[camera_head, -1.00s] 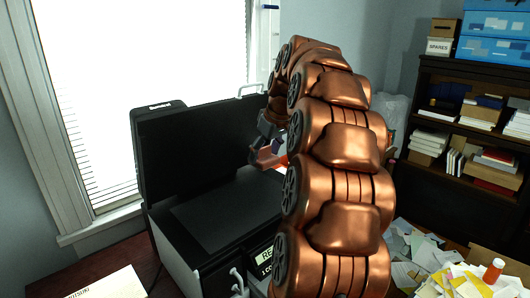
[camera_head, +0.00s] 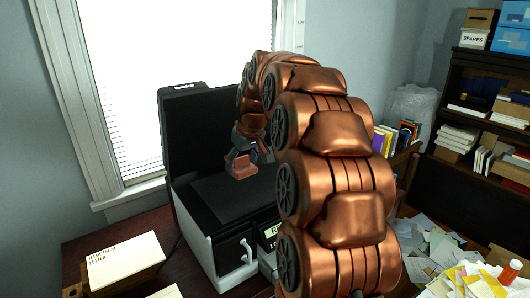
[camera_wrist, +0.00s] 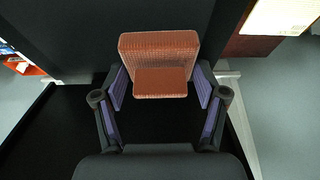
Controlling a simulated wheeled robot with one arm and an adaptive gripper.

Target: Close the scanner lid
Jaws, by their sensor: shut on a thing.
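The scanner (camera_head: 225,225) stands on the desk, and its black lid (camera_head: 192,125) is up, tilted back against the window side. The flat dark scanner bed (camera_head: 225,198) is exposed. My gripper (camera_head: 243,160) is in front of the lid, over the bed's far part. In the wrist view my gripper (camera_wrist: 160,90) has its purple-padded fingers on both sides of a reddish-brown block (camera_wrist: 160,52). The block also shows at the gripper's end in the head view (camera_head: 240,168). Whether the block touches the lid cannot be told. My arm hides the scanner's right side.
A box with a paper label (camera_head: 125,262) sits on the desk at left. Loose papers (camera_head: 440,262) and an orange bottle (camera_head: 510,272) lie at lower right. A dark shelf (camera_head: 470,120) with books stands at the right. A window (camera_head: 100,90) is behind.

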